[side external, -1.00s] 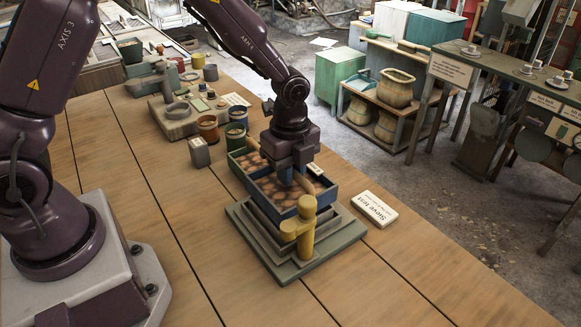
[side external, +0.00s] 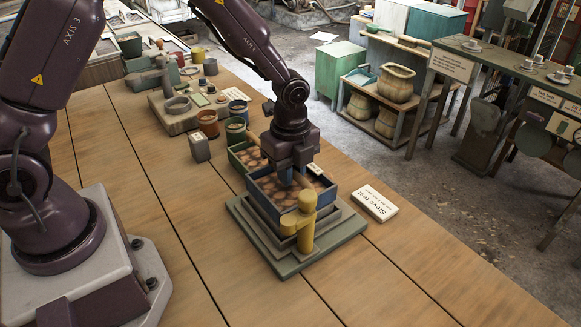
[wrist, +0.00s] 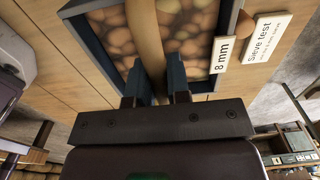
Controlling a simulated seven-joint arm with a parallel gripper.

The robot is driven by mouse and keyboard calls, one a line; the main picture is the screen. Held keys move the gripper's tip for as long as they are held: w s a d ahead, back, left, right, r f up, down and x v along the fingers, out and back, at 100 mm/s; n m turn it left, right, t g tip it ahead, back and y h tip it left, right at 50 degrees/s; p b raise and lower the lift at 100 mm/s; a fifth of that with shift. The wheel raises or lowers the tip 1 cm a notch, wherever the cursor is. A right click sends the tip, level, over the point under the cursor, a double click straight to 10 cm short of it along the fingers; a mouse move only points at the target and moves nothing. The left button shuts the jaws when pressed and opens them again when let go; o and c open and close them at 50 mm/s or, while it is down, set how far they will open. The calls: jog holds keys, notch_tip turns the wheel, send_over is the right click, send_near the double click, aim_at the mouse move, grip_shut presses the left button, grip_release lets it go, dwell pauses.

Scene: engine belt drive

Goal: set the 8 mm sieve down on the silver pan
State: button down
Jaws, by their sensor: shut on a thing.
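The 8 mm sieve (side external: 263,193) is a blue-walled box with round brown stones in it. Its "8 mm" label (wrist: 222,54) shows in the wrist view. My gripper (wrist: 154,92) is shut on the sieve's wooden bar (wrist: 146,40), which runs across the box between the fingers. In the side view my gripper (side external: 292,176) points down over the sieve. Grey stepped layers, apparently the silver pan (side external: 262,222), show under the sieve on a green base plate (side external: 290,272). The sieve looks level over them. I cannot tell whether it touches the pan.
A yellow post (side external: 305,228) stands close at the sieve's front. A green box of stones (side external: 236,160) is just behind. A "Sieve test" card (side external: 374,203) lies to the right. Cups and a grey block (side external: 200,148) stand behind left. The front table is clear.

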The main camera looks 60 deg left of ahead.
jog(key=shift+f, duration=0.1)
jog(key=shift+c, duration=2.2)
grip_release()
jog(key=shift+r, duration=4.5)
